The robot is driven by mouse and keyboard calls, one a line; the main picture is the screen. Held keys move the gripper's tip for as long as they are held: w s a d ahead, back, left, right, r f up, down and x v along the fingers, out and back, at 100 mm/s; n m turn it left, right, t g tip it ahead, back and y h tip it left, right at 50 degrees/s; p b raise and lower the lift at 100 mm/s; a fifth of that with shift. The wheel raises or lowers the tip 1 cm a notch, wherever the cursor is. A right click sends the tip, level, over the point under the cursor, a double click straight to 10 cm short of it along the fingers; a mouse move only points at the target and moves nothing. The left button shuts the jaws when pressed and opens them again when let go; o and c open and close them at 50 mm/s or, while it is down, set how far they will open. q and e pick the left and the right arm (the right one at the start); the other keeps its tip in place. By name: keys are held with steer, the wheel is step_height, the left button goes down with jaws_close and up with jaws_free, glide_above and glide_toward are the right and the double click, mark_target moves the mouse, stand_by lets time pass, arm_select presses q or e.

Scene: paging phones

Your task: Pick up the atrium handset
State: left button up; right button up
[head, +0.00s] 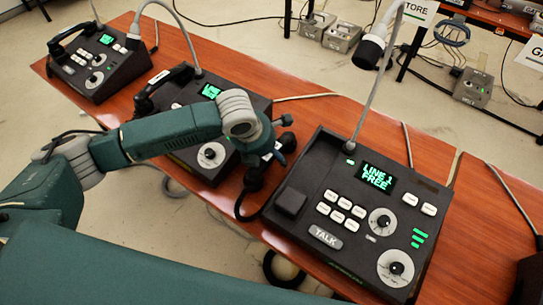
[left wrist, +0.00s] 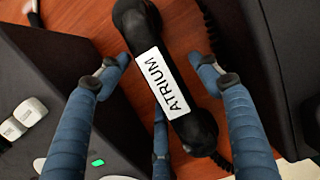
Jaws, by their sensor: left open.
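The atrium handset (left wrist: 158,65) is black, with a white label reading ATRIUM. In the left wrist view it lies slantwise over the wooden table top, between two dark console sides. In the head view only a dark part of it (head: 254,180) shows below my left gripper (head: 277,150), and the arm hides the rest. In the wrist view my left gripper (left wrist: 160,68) is open, with blue fingers on both sides of the handset and one more near its lower part. I cannot tell whether any finger touches it. My right gripper is not in view.
A console (head: 355,215) reading LINE 1 FREE stands right of the gripper, with a gooseneck microphone (head: 368,50). Another console (head: 212,155) stands left, partly behind my arm, and a third (head: 100,65) farther left. A coiled cord (left wrist: 215,40) runs beside the handset.

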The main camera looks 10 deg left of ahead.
arm_select(q)
steer(key=shift+f, duration=0.1)
steer(key=c, duration=1.5)
